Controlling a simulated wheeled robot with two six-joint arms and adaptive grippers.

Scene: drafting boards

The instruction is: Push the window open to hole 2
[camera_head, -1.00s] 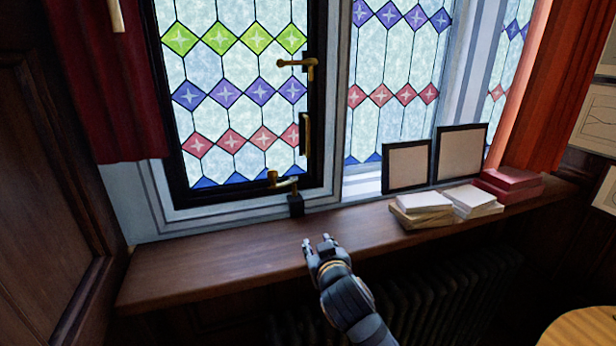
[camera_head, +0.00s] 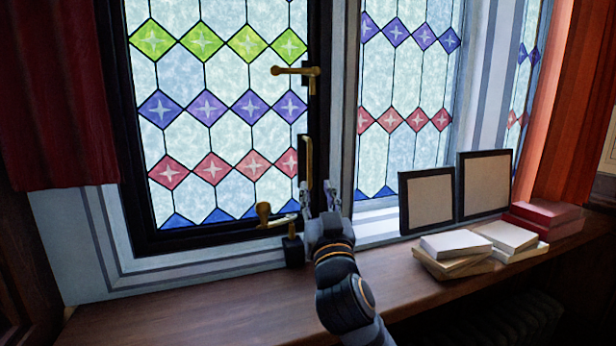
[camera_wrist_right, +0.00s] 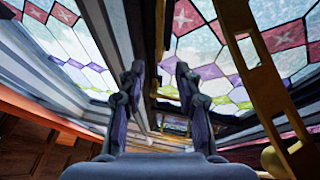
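The window (camera_head: 210,125) is a dark-framed sash with stained glass, at the left in the head view. I cannot tell whether it is fully shut. A brass latch handle (camera_head: 297,71) and a vertical brass pull handle (camera_head: 308,165) sit on its right stile. A stay with a brass knob (camera_head: 264,212) lies at its bottom edge, beside a dark block (camera_head: 293,250) on the sill; its holes are not readable. My right gripper (camera_head: 318,192) is open and empty just below the pull handle. The right wrist view shows its parted fingers (camera_wrist_right: 159,80) and a slotted brass bar (camera_wrist_right: 262,85) to their right.
The wooden sill (camera_head: 190,305) is clear on the left. On its right stand two dark picture frames (camera_head: 428,200), stacked books (camera_head: 455,250) and red books (camera_head: 545,217). A red curtain (camera_head: 55,100) hangs at the left, an orange one (camera_head: 575,110) at the right.

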